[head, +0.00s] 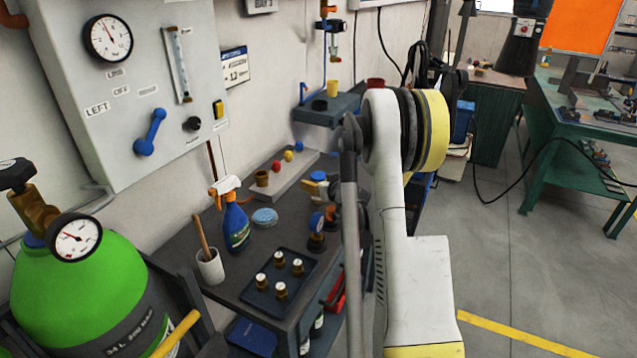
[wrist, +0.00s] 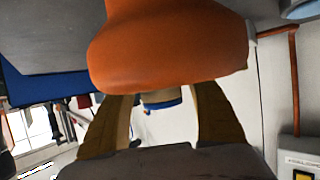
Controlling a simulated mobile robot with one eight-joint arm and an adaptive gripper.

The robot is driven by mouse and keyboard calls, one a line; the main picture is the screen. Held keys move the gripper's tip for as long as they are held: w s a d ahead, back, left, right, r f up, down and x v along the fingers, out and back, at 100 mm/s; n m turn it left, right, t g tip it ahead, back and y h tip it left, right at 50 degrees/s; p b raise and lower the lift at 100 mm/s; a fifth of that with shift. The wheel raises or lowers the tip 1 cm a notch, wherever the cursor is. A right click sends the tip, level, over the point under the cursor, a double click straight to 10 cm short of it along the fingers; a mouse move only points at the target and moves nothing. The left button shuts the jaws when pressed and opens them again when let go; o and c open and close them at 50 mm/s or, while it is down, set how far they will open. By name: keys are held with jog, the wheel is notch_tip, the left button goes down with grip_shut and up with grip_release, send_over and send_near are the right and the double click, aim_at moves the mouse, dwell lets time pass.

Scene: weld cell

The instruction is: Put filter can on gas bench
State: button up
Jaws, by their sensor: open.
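My gripper (wrist: 162,96) shows in the wrist view, with its two tan fingers spread apart. A large rounded orange thing (wrist: 165,45) fills the upper middle and covers the ends of the fingers. A small tan cylinder with a blue band (wrist: 161,100) shows between the fingers, partly hidden by the orange thing; I cannot tell its distance, or whether either is the filter can. The grey bench (head: 212,285) beside the green gas cylinder (head: 85,290) looks like the gas bench. I cannot pick out the filter can for certain there.
A small shelf (head: 325,112) is behind. Green tables (head: 590,130) stand right, with open floor before them.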

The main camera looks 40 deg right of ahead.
jog(key=shift+r, duration=0.3)
jog(key=p+v, duration=0.3)
jog(key=v, duration=0.9)
jog(key=s+a+r+n+g+y, duration=0.15)
jog(key=a+r, duration=0.35)
jog(key=a, duration=0.7)
jog(key=s+a+r+n+g+y, duration=0.1)
jog(key=a+r+y, duration=0.25)
jog(key=a, duration=0.75)
jog(key=s+a+r+n+g, duration=0.1)
jog(key=s+a+g, duration=0.2)
jog(key=s+a, duration=1)
jog(key=s, duration=0.4)
jog(key=shift+a+r+h, duration=0.35)
jog(key=shift+a+h, duration=0.05)
